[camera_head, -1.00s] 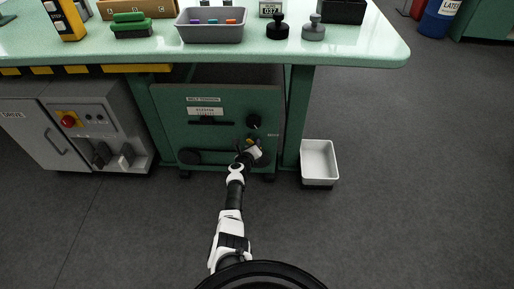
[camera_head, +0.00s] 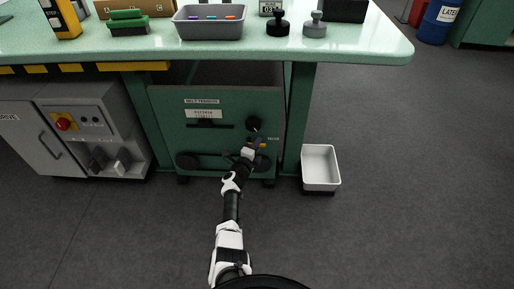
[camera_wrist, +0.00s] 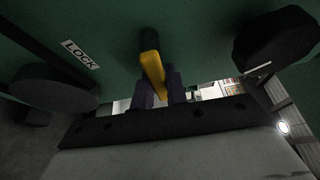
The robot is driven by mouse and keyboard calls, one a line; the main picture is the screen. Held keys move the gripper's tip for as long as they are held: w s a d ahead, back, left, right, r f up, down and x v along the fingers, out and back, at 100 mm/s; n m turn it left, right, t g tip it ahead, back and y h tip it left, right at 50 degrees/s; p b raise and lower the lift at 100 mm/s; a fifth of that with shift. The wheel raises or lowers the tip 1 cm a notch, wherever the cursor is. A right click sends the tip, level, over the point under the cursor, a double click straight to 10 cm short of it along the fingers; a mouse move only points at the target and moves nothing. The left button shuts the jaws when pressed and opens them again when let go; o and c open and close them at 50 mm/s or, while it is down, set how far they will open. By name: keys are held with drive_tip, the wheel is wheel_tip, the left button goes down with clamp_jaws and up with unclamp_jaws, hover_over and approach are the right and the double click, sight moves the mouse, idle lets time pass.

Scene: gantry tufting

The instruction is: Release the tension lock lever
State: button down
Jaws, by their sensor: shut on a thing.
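The tension lock lever, a yellow bar (camera_wrist: 152,68), slants down from the green panel in the wrist view, beside the LOCK label (camera_wrist: 80,54). My gripper (camera_wrist: 160,90) has one dark finger on each side of the lever's lower end and is shut on it. In the head view the gripper (camera_head: 253,147) is at the lower right of the green belt tension unit (camera_head: 164,130). There the lever is small and partly covered by my gripper, with a bit of yellow showing.
A black knob (camera_head: 254,123) sits just above the gripper; it is large in the wrist view (camera_wrist: 275,40). A dark round part (camera_wrist: 55,88) is at left there. The bench top (camera_head: 365,45) overhangs the unit. A white bin (camera_head: 320,168) stands on the floor at right.

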drive_tip(key=shift+r+n, duration=0.1)
drive_tip(key=shift+n, duration=0.2)
idle(0.4)
drive_tip(key=c, duration=1.4)
unclamp_jaws()
